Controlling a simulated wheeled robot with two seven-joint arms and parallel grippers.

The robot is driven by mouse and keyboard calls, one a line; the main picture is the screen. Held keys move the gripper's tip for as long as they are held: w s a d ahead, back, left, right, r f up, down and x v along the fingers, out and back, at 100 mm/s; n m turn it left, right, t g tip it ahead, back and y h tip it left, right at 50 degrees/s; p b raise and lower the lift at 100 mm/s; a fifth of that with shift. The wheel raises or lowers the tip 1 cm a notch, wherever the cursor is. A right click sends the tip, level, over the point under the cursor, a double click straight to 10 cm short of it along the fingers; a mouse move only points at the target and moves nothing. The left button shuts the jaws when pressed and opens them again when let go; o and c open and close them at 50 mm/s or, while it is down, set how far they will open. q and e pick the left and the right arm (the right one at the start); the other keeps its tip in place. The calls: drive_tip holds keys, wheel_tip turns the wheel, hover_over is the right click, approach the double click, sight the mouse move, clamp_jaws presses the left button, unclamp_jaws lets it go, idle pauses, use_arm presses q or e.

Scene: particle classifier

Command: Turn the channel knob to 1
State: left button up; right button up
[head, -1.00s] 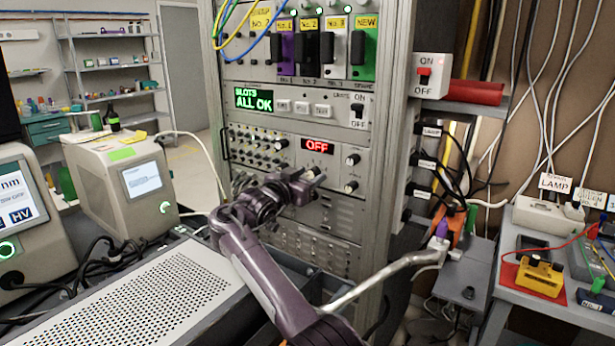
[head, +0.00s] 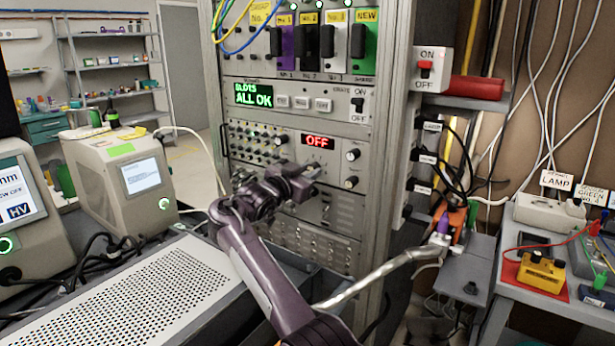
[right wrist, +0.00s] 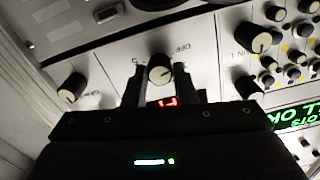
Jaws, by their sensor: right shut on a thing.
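My right gripper (head: 312,174) is at the rack panel, just below the small red OFF display (head: 317,142). In the right wrist view my right gripper (right wrist: 155,82) has its two dark fingers on either side of a black knob with a pale face (right wrist: 159,68), and is shut on it. In the head view the gripper hides this knob. My left gripper is not in view.
Two other knobs, an upper one (head: 353,154) and a lower one (head: 351,182), sit right of the display. A panel of small knobs (head: 257,142) is to the left. A perforated grey case (head: 130,300) stands below left. Cables hang by the rack's right side.

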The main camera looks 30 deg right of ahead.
use_arm(q)
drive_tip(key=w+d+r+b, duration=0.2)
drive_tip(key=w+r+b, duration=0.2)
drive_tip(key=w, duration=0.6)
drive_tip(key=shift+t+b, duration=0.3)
drive_tip(key=shift+b, duration=0.1)
use_arm(e)
drive_tip(key=shift+m, duration=3.8)
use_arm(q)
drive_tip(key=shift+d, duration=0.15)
use_arm(e)
drive_tip(key=o, duration=1)
